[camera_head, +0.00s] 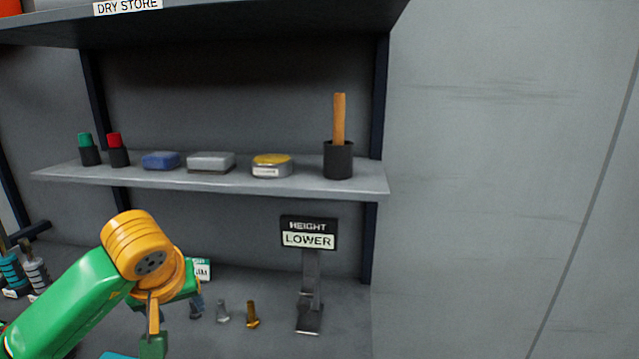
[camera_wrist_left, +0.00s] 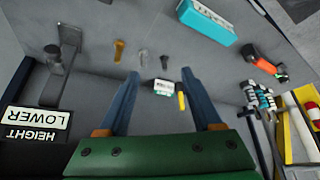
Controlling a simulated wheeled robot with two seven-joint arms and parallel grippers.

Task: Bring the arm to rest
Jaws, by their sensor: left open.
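My left arm (camera_head: 75,300) comes in from the lower left in the head view, green with an orange wrist joint. My left gripper (camera_wrist_left: 160,74) shows in the left wrist view with its two blue fingers spread apart and nothing between them. In the head view, the gripper is partly hidden by its own wrist, above the lower bench surface and left of a sign reading HEIGHT LOWER (camera_head: 309,234). The sign also shows upside down in the left wrist view (camera_wrist_left: 38,122). My right gripper is not in view.
A shelf (camera_head: 245,186) above the arm holds a blue block (camera_head: 161,161), a grey block (camera_head: 210,162), a yellow-topped tin (camera_head: 271,166) and a dark cup (camera_head: 338,160). Small grey (camera_head: 223,313) and brass (camera_head: 252,315) pieces stand right of the gripper. A teal box (camera_wrist_left: 207,22) lies farther off.

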